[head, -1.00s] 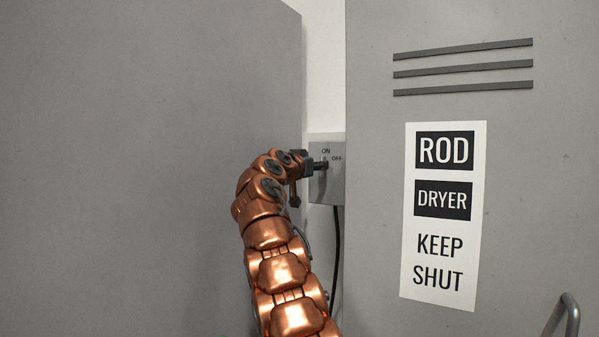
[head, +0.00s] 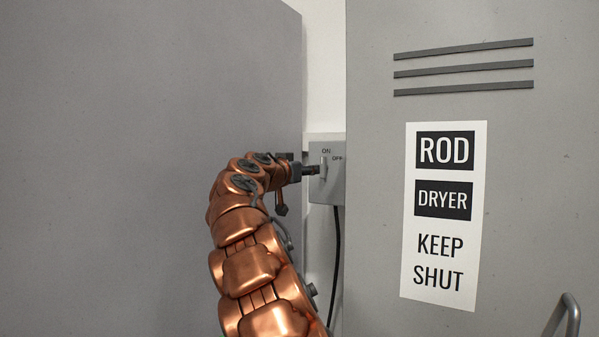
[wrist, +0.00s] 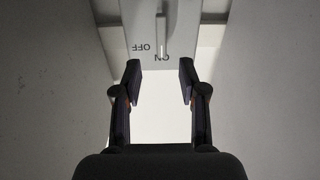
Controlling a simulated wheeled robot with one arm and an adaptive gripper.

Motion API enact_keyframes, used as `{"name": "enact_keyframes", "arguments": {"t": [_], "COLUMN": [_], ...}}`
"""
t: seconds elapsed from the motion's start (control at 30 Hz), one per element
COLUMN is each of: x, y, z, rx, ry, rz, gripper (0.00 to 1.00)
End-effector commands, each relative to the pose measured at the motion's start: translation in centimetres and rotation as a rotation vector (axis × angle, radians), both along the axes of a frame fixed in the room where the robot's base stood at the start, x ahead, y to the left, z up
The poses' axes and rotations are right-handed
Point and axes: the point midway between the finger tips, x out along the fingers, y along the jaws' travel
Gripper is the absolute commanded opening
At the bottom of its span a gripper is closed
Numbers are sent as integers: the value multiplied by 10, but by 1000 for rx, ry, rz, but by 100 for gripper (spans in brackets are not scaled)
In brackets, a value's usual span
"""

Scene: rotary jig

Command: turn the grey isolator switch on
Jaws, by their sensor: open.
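The grey isolator switch (head: 329,190) is a box on the white wall in the gap between two grey cabinets. Its light handle (head: 323,168) stands upright and points at the ON mark; OFF is printed to the right. In the wrist view the box is upside down, and the handle (wrist: 162,36) lines up with ON. My gripper (wrist: 160,76) is open and empty, its two fingers apart, with the handle ahead of the gap between them. In the head view my gripper (head: 312,170) is just left of the handle, apart from it as far as I can tell.
A large grey cabinet (head: 150,150) fills the left. The rod dryer cabinet (head: 540,200), with a KEEP SHUT sign (head: 443,215) and a bar handle (head: 568,315), stands at the right. The gap between them is narrow. A black cable (head: 336,250) hangs below the box.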

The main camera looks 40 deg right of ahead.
Motion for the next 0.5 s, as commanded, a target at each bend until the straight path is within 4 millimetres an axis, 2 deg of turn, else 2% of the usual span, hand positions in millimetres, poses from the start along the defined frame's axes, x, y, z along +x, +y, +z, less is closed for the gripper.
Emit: {"name": "enact_keyframes", "arguments": {"t": [0.23, 0.5], "x": [-7, -9], "y": [22, 29], "z": [1, -1], "rx": [-2, 0], "ry": [2, 2], "rz": [0, -1], "gripper": [42, 42]}}
